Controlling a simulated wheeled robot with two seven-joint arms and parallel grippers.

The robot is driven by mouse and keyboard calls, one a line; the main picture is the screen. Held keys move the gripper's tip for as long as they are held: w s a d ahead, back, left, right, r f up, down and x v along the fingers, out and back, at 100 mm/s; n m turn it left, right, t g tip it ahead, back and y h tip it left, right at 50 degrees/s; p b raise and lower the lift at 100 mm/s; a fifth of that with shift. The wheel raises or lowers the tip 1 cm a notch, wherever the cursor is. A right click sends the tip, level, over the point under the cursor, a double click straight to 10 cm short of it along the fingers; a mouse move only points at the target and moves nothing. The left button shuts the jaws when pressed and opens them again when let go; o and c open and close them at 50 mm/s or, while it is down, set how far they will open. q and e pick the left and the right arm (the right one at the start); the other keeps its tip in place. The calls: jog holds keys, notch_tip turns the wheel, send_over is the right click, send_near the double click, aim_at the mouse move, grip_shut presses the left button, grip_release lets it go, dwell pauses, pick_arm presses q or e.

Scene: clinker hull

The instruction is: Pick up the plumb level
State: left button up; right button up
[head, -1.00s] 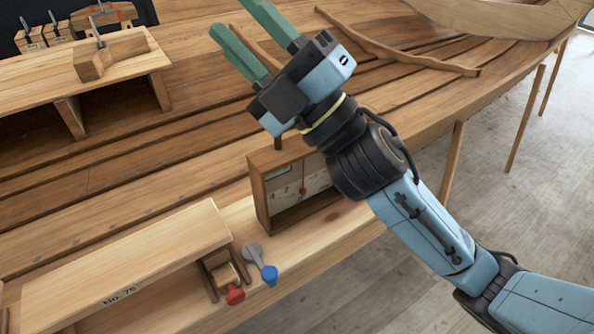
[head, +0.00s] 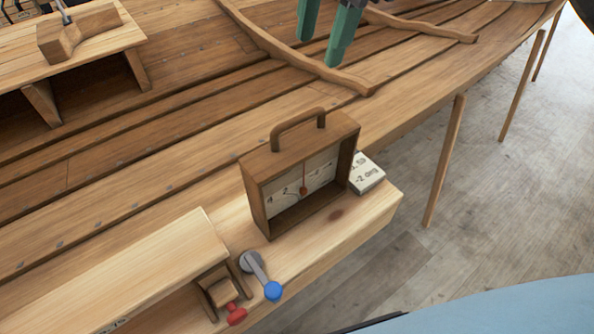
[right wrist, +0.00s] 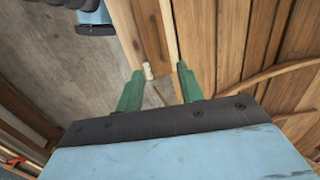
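The plumb level (head: 254,190) is an upright wooden box frame with an arched handle on top. A pale scale and a red pointer show inside its open front. It stands on the light wooden bench ledge in the head view, fully in sight. My right gripper (head: 319,52) shows only its two green fingers at the top of the head view, spread apart and empty, above and beyond the level over the planking. The fingers also show spread in the right wrist view (right wrist: 157,82), with nothing between them. I cannot make out the level there. My left gripper is not in view.
A white lettered block (head: 367,174) sits right behind the level. A lever with a blue knob (head: 273,291) and a red knob (head: 236,315) are in front of it at the left. A curved wooden rib (head: 290,55) lies on the hull planking. The ledge ends at the right.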

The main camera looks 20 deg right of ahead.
send_over(300, 116)
jog(key=s+d, duration=0.1)
jog(key=d, duration=0.1)
notch_tip(300, 116, down, 8)
jog(key=r, duration=0.1)
jog(key=f, duration=0.1)
jog(key=a+f+p, duration=0.1)
jog(key=f, duration=0.1)
jog(key=a+f+p, duration=0.1)
jog(key=f, duration=0.1)
jog(key=shift+w, duration=0.3)
jog(key=shift+f, duration=0.35)
jog(key=shift+d, duration=0.1)
jog(key=shift+c, duration=0.5)
grip_shut()
jog(key=shift+r, duration=0.1)
